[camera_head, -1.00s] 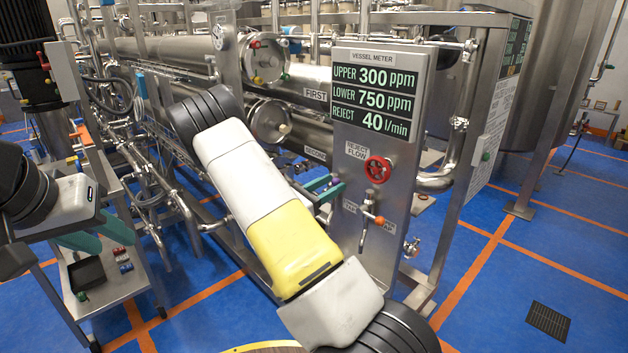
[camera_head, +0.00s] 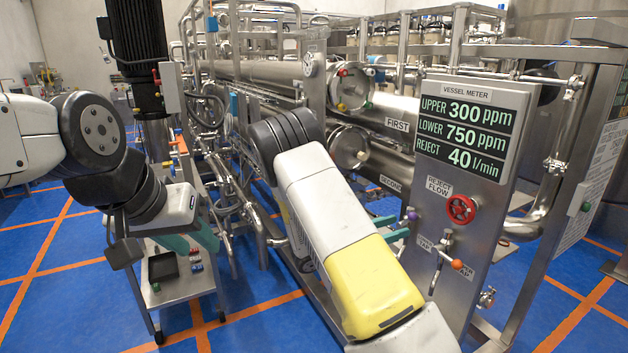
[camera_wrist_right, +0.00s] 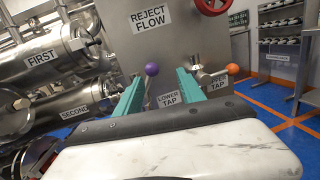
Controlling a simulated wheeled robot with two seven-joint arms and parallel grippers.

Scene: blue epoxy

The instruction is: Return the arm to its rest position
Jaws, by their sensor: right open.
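My right arm (camera_head: 345,255), white and yellow, reaches across the head view toward the panel. My right gripper (camera_head: 396,228) has teal fingers, largely hidden behind the arm. In the right wrist view the gripper (camera_wrist_right: 160,78) is open, its two fingers apart. The purple knob of the lower tap (camera_wrist_right: 151,69) shows between them, near the left fingertip; I cannot tell whether they touch. My left gripper (camera_head: 190,240) hangs in front of the small cart at the left, teal fingers partly visible; its opening is unclear.
The meter panel (camera_head: 465,200) carries a red reject flow wheel (camera_head: 461,209) and an orange-knobbed tap (camera_head: 457,265). Steel vessels and pipes lie behind my right arm. A steel cart (camera_head: 180,290) stands under my left gripper. Blue floor (camera_head: 60,310) is clear at the left.

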